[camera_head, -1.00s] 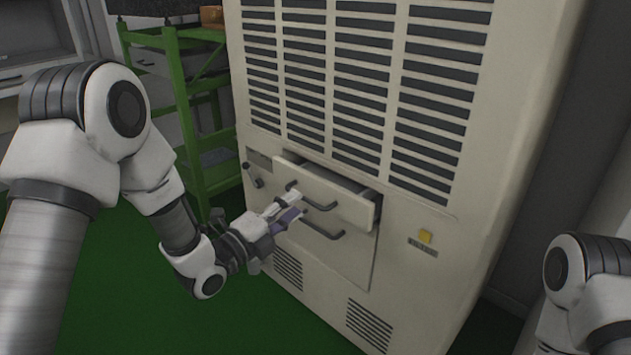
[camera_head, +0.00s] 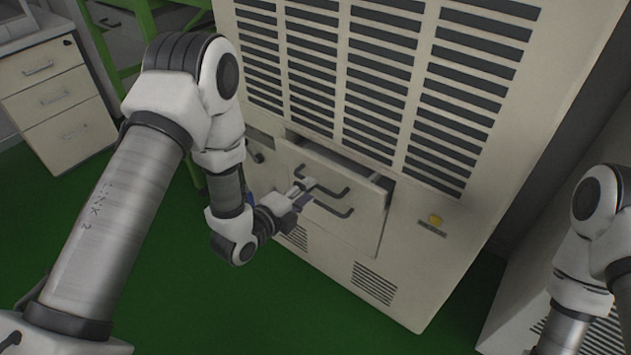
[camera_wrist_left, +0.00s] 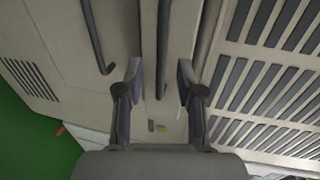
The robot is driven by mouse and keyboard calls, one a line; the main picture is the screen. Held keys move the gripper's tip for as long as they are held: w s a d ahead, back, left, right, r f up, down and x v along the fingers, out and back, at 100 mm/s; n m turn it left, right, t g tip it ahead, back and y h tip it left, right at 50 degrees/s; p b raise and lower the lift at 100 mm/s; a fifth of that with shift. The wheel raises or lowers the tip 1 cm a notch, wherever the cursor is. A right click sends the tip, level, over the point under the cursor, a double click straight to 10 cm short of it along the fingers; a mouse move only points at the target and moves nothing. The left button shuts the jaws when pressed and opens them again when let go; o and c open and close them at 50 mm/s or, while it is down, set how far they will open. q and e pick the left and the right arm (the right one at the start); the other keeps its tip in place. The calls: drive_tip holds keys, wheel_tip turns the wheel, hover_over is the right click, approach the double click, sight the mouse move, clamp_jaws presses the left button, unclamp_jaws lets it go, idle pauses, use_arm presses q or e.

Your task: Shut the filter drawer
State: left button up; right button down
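The filter drawer (camera_head: 365,196) is a beige front in the lower part of a tall beige cabinet. It stands partly out, with a dark gap along its top. Its dark bar handle (camera_head: 332,192) is on the front. My left gripper (camera_head: 304,193) is at the drawer front, by the left part of the handle. In the left wrist view the fingers (camera_wrist_left: 158,82) are spread, with the drawer handle (camera_wrist_left: 163,45) showing in the gap between them. I cannot tell whether they touch the drawer. My right gripper is out of view; only the right arm shows.
A panel with a similar handle (camera_head: 334,210) sits just below the drawer. A green rack (camera_head: 118,62) and a drawer unit (camera_head: 58,108) stand at left. Green floor (camera_head: 300,300) is clear in front.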

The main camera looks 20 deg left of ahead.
sight(325, 176)
use_arm(q)
drive_tip(key=x, duration=0.4)
drive_tip(key=shift+c, duration=0.3)
clamp_jaws()
drive_tip(key=x, duration=0.1)
drive_tip(key=b+x, duration=0.1)
drive_tip(key=x, duration=0.1)
drive_tip(key=shift+w+d+r, duration=0.15)
drive_tip(key=shift+w+r, duration=0.1)
drive_tip(key=shift+r, duration=0.1)
drive_tip(key=shift+w+r, duration=0.2)
drive_tip(key=shift+o, duration=0.3)
unclamp_jaws()
drive_tip(key=shift+w+f, duration=0.1)
